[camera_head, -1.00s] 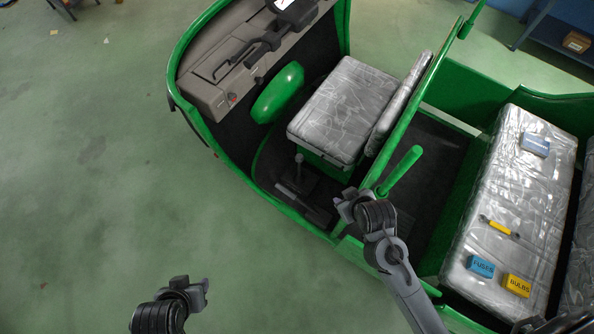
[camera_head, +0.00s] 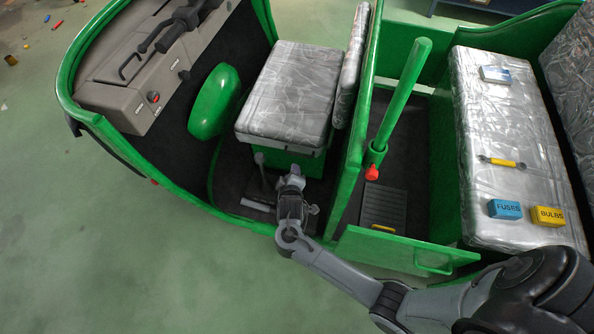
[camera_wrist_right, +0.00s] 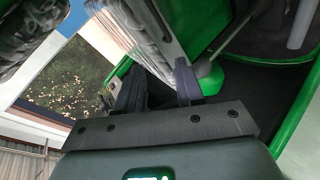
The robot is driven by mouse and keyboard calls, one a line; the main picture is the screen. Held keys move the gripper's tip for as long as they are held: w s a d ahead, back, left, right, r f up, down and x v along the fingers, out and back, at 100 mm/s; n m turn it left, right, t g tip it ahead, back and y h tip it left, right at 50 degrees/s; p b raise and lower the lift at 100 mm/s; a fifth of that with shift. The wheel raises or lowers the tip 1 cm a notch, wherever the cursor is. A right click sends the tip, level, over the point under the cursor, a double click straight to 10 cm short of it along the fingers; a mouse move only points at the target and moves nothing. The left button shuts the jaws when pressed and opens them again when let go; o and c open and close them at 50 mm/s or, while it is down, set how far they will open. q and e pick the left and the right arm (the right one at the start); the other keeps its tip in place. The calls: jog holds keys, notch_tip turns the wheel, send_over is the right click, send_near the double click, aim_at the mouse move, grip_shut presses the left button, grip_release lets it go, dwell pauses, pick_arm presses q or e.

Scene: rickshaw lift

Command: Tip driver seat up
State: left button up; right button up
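The driver seat is a grey, plastic-wrapped cushion (camera_head: 290,90) lying flat on a green base (camera_head: 302,160) in the head view, with a wrapped backrest (camera_head: 352,65) to its right. My right gripper (camera_head: 291,178) is just below the cushion's near edge, beside the base. In the right wrist view its two dark fingers (camera_wrist_right: 160,88) stand apart, with part of the wrapped seat (camera_wrist_right: 150,30) between and beyond them. I cannot tell whether either finger touches the seat. My left gripper is not in view.
A floor lever (camera_head: 262,170) stands left of my right gripper. A green post (camera_head: 403,95) and an open green side panel (camera_head: 400,252) are to the right. The rear seat (camera_head: 500,130) holds a blue FUSES box (camera_head: 505,209), a yellow BULBS box (camera_head: 547,216) and a wrench (camera_head: 502,162).

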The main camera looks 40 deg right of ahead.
notch_tip(320, 180, down, 8)
jog(key=w+d+r+n+h+b, duration=0.15)
jog(key=h+b, duration=0.25)
jog(key=b, duration=0.4)
pick_arm(q)
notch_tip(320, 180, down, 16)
jog(key=b, duration=0.5)
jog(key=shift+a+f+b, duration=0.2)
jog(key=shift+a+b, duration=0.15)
jog(key=shift+b, duration=0.05)
pick_arm(e)
jog(key=w+d+f+n, duration=0.1)
jog(key=w+d+f, duration=0.2)
jog(key=w+d, duration=0.4)
jog(key=shift+d+h, duration=0.4)
jog(key=shift+d, duration=0.3)
jog(key=shift+w+f, duration=0.1)
jog(key=c, duration=0.6)
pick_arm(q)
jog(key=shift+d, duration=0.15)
pick_arm(e)
grip_shut()
